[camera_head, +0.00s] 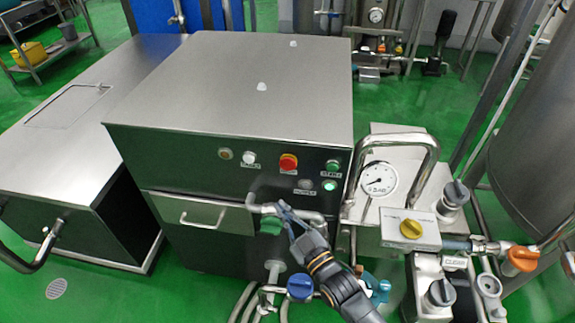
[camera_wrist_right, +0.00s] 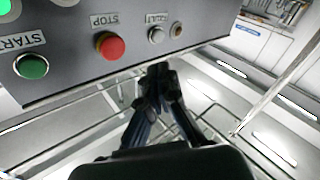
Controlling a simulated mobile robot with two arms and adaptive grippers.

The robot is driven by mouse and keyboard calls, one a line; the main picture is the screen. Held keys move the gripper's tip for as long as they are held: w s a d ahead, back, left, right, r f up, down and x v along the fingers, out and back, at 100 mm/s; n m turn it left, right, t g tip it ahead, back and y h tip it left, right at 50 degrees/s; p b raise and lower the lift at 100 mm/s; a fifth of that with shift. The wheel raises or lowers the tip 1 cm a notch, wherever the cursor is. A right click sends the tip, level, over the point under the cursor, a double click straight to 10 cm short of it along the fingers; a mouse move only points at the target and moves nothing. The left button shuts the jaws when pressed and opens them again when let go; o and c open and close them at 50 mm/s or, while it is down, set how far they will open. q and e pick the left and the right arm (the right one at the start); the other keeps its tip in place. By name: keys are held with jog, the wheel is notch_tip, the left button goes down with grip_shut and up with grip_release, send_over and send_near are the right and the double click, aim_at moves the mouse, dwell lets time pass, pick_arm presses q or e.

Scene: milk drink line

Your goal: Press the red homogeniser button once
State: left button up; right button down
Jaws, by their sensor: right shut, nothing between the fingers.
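The red button (camera_head: 288,162) sits on the front panel of the steel machine, on a yellow base, between a white button and a green one. It also shows in the right wrist view (camera_wrist_right: 110,45) by a STOP label, which appears upside down there. My right gripper (camera_head: 283,208) is shut and empty in front of the panel, lower than the red button in the head view. In the right wrist view its fingertips (camera_wrist_right: 160,72) are close together, to the right of and below the red button in the picture, apart from it. My left gripper is not in view.
A green START button (camera_head: 333,166), a lit green lamp (camera_head: 329,185) and a white button (camera_head: 249,158) flank the red one. A bent pipe (camera_head: 262,208) runs near my right gripper. A gauge (camera_head: 377,180) and a curved pipe stand to the right.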

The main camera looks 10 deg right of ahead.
jog(key=shift+w+a+r+n+t+y, duration=0.15)
jog(key=shift+r+n+t+y, duration=0.2)
jog(key=shift+r, duration=0.2)
jog(key=shift+w+r+n+t+y, duration=0.15)
jog(key=shift+r+n+t+y, duration=0.1)
jog(key=shift+r+t, duration=0.25)
jog(key=shift+w, duration=0.1)
jog(key=b, duration=0.4)
send_near(288, 164)
jog(key=w+a+r, duration=0.1)
jog(key=w+a, duration=0.3)
jog(key=shift+a+r, duration=0.4)
jog(key=shift+w, duration=0.15)
jog(key=shift+w+b, duration=0.1)
jog(key=shift+b, duration=0.2)
jog(key=shift+w+d, duration=0.1)
jog(key=shift+w, duration=0.2)
